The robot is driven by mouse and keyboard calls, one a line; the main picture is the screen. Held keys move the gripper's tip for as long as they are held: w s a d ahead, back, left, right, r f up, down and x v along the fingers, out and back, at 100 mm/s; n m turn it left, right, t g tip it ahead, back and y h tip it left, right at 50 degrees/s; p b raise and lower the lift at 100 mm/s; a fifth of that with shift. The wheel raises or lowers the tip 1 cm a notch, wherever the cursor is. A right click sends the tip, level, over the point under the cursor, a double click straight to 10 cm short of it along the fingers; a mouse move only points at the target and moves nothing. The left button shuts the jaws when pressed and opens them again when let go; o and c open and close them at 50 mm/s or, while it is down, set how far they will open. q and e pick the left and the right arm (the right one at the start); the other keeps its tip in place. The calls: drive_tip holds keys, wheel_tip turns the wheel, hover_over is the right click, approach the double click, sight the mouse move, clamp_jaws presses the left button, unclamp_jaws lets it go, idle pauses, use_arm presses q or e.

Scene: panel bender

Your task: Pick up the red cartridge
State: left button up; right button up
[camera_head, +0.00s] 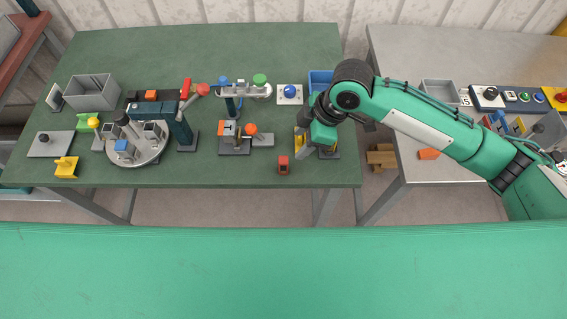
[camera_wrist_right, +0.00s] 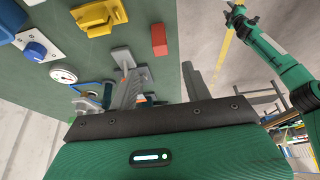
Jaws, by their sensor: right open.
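The red cartridge (camera_head: 283,166) is a small upright block near the front edge of the green table in the head view. In the right wrist view the red cartridge (camera_wrist_right: 159,41) lies just beyond the fingertips. My right gripper (camera_head: 304,153) is above the table, just to the right of the cartridge in the head view. In the wrist view my right gripper (camera_wrist_right: 157,72) is open, with nothing seen between its fingers. A green arm at the upper right of the wrist view appears to be my left, with its gripper (camera_wrist_right: 237,14) small; its jaws are unclear.
A yellow part (camera_wrist_right: 97,16) and a blue-knob box (camera_wrist_right: 36,46) are near the cartridge. A lever fixture (camera_head: 235,145) stands left of it on the green table (camera_head: 215,174). The front strip left of the cartridge is clear. A grey table (camera_head: 440,170) stands right, across a gap.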

sight(281, 165)
drive_tip(key=p+x, duration=0.1)
drive_tip(key=x, duration=0.7)
drive_tip(key=shift+f+p, duration=0.2)
drive_tip(key=shift+p, duration=0.1)
drive_tip(key=p+x, duration=0.2)
drive_tip(key=x, duration=0.3)
drive_tip(key=shift+f, duration=0.15)
drive_tip(key=c, duration=1)
